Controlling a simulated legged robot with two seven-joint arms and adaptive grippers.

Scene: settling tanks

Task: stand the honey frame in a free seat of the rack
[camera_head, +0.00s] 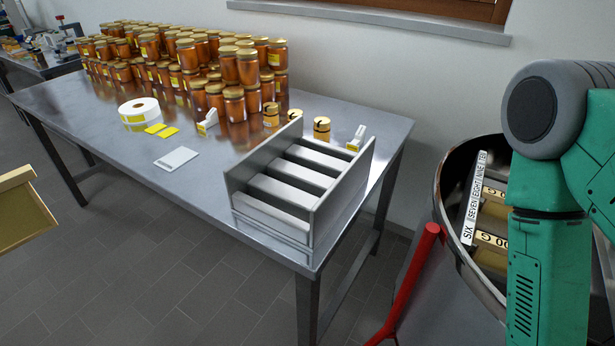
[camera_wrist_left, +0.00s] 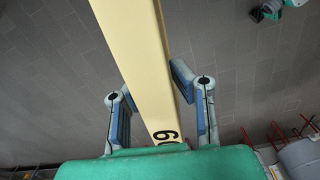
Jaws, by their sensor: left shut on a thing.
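The honey frame is held at a distance from the table; its wooden corner (camera_head: 22,208) shows at the left edge of the head view. In the left wrist view its pale bar (camera_wrist_left: 135,38), marked with black digits near the palm, runs between the two fingers. My left gripper (camera_wrist_left: 150,88) is shut on this bar, above the floor; it is outside the head view. The grey rack (camera_head: 339,196) stands on the near right end of the steel table. White crosswise blocks divide it, and the gaps between them look empty. My right gripper is not in view; only my green right arm shows.
Many honey jars (camera_head: 190,55) are stacked at the back of the table (camera_head: 215,190). A label roll (camera_head: 138,108), a white card (camera_head: 176,159) and small jars (camera_head: 321,128) lie around the rack. A round metal drum (camera_head: 452,190) holding frames stands at the right.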

